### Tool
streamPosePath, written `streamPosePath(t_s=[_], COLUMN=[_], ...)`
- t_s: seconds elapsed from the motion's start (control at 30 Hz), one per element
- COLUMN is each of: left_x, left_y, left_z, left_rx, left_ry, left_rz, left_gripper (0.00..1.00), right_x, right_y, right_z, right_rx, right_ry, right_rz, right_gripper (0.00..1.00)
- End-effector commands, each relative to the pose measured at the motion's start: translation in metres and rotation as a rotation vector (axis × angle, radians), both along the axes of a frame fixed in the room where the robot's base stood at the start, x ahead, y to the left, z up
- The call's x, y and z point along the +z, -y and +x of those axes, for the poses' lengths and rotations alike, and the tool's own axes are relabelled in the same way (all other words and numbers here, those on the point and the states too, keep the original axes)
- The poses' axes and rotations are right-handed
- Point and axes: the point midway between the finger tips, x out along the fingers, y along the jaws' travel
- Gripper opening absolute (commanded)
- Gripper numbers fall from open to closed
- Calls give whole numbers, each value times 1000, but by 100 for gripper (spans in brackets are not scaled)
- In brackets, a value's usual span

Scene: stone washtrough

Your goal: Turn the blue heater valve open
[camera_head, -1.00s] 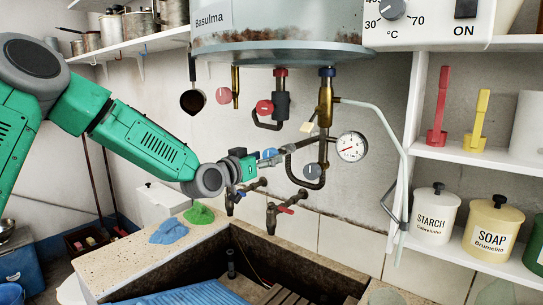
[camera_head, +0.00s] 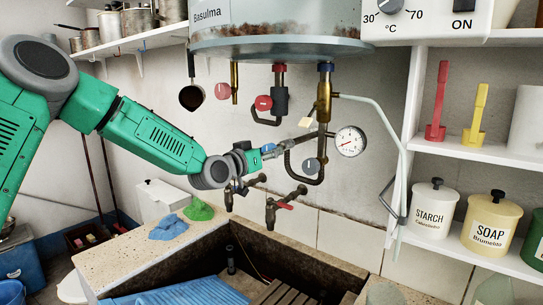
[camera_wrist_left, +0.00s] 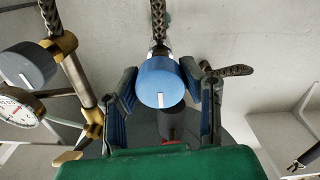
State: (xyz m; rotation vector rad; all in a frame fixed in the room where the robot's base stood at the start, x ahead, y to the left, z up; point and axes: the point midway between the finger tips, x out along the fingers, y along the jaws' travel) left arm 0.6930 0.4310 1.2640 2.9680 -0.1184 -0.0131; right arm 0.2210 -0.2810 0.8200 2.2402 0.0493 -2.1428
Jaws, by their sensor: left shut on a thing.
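The blue heater valve (camera_wrist_left: 160,80) is a round blue knob with a white mark on its front, near the middle of the left wrist view. In the head view it shows as a small blue patch (camera_head: 268,148) on the pipework under the heater tank, left of the gauge. My left gripper (camera_head: 262,153) is at the valve. In the wrist view its two fingers (camera_wrist_left: 164,92) stand on either side of the knob, shut on it. In the head view the gripper hides part of the knob. My right gripper is not in view.
A grey-blue knob (camera_head: 312,165) and a round gauge (camera_head: 350,141) are close on the right. Red knobs (camera_head: 263,103) hang above, and taps (camera_head: 285,204) are below over the stone trough (camera_head: 130,262). A shelf with jars (camera_head: 434,209) stands at the right.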

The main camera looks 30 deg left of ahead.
Motion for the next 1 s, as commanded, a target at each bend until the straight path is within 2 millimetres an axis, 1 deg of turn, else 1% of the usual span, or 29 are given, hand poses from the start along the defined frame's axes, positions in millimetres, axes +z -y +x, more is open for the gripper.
streamPosePath(t_s=[0.17,0.2,0.23,0.27,0.53,0.6,0.67,0.77,1.0], left_x=[1,1,1,1,1,1,1,2,2], left_y=[-2,-2,-2,-2,-1,-1,-1,-2,-7], left_z=[0,0,0,0,0,-2,-6,-20,-71], left_rx=[4,4,4,4,2,2,2,2,2], left_ry=[2,2,2,2,1,1,1,2,3], left_rz=[-4,-4,-4,-4,-2,-2,-2,-4,-6], left_gripper=[6,38,49,56,56,56,56,56,56], right_x=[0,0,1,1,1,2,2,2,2], right_y=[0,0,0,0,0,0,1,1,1], right_z=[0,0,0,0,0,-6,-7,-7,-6], right_rx=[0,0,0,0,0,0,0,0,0], right_ry=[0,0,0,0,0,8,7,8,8], right_rz=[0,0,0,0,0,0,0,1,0], right_gripper=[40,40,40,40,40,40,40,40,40])
